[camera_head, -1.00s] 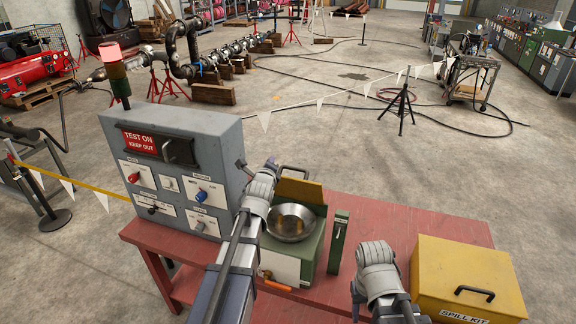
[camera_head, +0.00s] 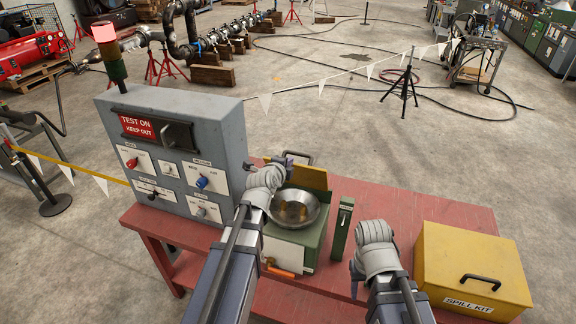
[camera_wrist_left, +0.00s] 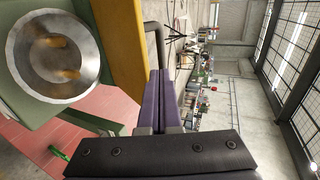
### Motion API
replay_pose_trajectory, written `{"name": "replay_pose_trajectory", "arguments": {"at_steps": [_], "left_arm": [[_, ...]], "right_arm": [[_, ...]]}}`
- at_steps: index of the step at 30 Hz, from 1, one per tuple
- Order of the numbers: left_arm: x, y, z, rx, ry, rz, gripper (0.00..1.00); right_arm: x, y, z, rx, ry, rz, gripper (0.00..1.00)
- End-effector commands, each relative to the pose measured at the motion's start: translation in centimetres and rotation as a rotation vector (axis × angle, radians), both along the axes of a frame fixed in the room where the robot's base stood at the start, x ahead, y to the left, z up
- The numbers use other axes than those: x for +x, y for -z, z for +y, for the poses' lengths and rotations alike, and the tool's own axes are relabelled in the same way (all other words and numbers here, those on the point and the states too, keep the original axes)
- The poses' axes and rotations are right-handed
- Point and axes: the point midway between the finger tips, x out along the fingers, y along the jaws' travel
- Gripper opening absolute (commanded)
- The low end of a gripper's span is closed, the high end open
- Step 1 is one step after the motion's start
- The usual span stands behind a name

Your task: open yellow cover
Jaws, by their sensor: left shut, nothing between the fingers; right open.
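The yellow cover (camera_head: 309,175) stands raised at the back edge of the green box (camera_head: 312,238), with a dark handle (camera_head: 301,154) on its far side. A metal bowl (camera_head: 295,208) in the box top is uncovered. In the left wrist view the yellow cover (camera_wrist_left: 122,45) is edge-on beside the bowl (camera_wrist_left: 55,55). My left gripper (camera_head: 287,159) is shut and empty. Its fingers (camera_wrist_left: 164,75) are close by the handle (camera_wrist_left: 152,38); I cannot tell if they touch it. My right gripper (camera_head: 357,280) is open over the table's front; its fingers are mostly hidden.
A grey control panel (camera_head: 165,120) stands left of the green box. A narrow green block (camera_head: 341,228) stands right of it. A yellow spill kit box (camera_head: 472,265) sits at the right of the red table (camera_head: 420,205). The table's back right is clear.

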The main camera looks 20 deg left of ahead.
Motion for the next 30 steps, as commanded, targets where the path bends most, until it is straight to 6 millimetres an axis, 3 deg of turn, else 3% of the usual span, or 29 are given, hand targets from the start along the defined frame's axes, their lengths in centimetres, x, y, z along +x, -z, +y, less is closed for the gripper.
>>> {"name": "replay_pose_trajectory", "arguments": {"at_steps": [6,12,25,30], "left_arm": [[4.0,1.9,0.0,0.001,0.000,0.000,0.00],[6.6,2.9,-0.2,0.000,0.000,0.000,0.00],[7.0,2.8,-0.2,0.000,-0.001,0.000,0.00],[8.8,2.1,-0.3,0.001,0.000,0.000,0.00]], "right_arm": [[0.0,1.9,0.0,0.000,-0.009,0.000,0.50],[0.0,2.9,0.0,-0.001,-0.016,0.000,0.50],[0.0,2.8,0.0,-0.001,-0.018,0.000,0.50],[0.0,2.1,0.0,-0.001,-0.015,0.000,0.50]]}}
